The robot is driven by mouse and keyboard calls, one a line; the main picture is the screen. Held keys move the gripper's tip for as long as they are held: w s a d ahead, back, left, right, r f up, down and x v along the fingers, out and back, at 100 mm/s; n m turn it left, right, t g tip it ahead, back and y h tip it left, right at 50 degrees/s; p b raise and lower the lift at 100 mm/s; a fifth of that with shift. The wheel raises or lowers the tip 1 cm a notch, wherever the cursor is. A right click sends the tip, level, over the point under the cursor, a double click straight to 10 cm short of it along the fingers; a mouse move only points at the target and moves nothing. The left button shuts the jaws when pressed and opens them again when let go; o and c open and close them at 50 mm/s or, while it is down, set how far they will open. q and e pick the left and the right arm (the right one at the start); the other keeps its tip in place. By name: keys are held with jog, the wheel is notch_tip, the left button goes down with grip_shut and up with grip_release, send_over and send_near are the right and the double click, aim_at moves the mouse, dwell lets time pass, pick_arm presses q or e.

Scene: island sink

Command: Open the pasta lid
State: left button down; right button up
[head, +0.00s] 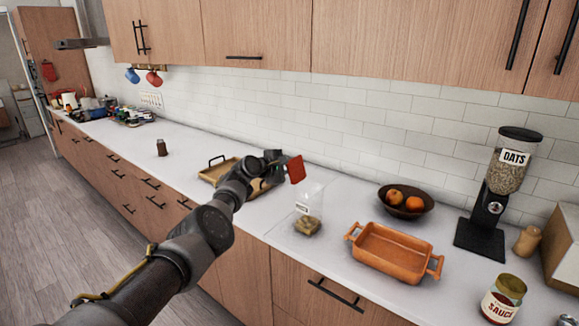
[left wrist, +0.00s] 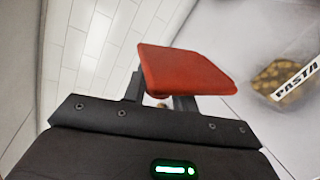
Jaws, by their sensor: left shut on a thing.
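A clear pasta container (head: 307,222) with some pasta in its bottom stands on the white counter. Its PASTA label shows in the left wrist view (left wrist: 297,80), to the right of the gripper. A flat red lid (head: 296,169) is off the container, held above and to its left in the head view. My left gripper (head: 281,166) is shut on the red lid, which also shows between the fingers in the left wrist view (left wrist: 185,70). The container's top looks uncovered. My right gripper is not in view.
An orange baking dish (head: 392,252) and a dark fruit bowl (head: 406,202) are right of the container. Farther right are an oats dispenser (head: 494,197) and a sauce jar (head: 503,299). A tray (head: 214,173) lies behind my left arm. Counter left of it is mostly clear around a small brown jar (head: 161,148).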

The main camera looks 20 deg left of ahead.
pick_arm(q)
jog(key=shift+d+f, duration=0.1)
jog(key=c, duration=1.1)
grip_release()
jog(key=shift+c, duration=0.2)
jog(key=v, duration=1)
jog(key=shift+s+a+p, duration=0.2)
jog(key=shift+s+p, duration=0.1)
jog(key=shift+p, duration=0.15)
